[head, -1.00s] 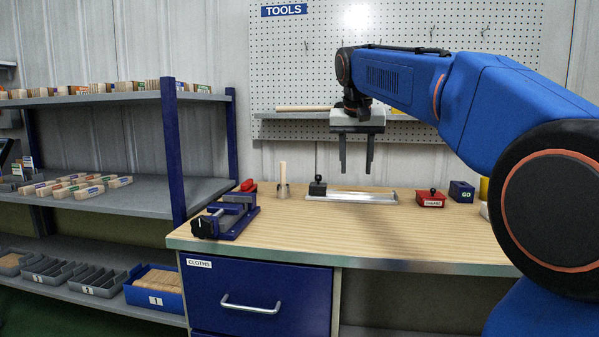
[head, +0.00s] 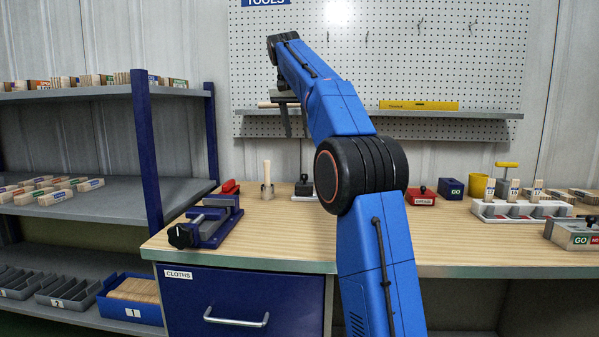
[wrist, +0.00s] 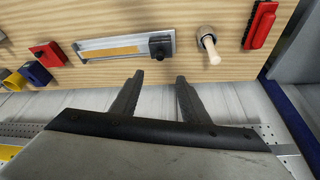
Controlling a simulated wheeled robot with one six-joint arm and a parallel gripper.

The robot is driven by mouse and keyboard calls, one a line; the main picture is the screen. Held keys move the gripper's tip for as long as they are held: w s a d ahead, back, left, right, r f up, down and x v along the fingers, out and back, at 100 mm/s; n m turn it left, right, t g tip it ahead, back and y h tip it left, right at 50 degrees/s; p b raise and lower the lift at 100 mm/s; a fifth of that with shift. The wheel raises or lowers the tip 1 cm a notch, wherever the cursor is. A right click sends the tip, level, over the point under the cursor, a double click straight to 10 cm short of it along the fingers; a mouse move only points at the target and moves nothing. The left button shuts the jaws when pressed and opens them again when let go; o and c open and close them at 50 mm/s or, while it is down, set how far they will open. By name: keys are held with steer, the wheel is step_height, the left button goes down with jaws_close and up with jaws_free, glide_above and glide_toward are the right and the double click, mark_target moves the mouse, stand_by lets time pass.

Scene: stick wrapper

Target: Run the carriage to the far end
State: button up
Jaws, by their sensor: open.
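The carriage is a small black block with a knob (head: 304,187). In the wrist view the carriage (wrist: 161,46) sits at the right end of a silver rail (wrist: 97,43) with a tan strip along it. In the head view it is at the rail's left end, and my arm hides most of the rail. My gripper (wrist: 159,80) is open and empty, its two dark fingers pointing toward the carriage in the wrist view but apart from it. In the head view the gripper (head: 296,122) is above the bench, partly hidden by my arm.
A wooden peg in a holder (head: 267,180) stands left of the carriage, and a blue vise (head: 213,218) is nearer the left edge. The front-middle bench is clear.

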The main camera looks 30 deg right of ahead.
mark_target(305, 174)
steer(key=x, duration=1.6)
steer(key=shift+d+f, duration=0.1)
steer(key=shift+f, duration=0.25)
jaws_close()
steer(key=shift+d, duration=0.1)
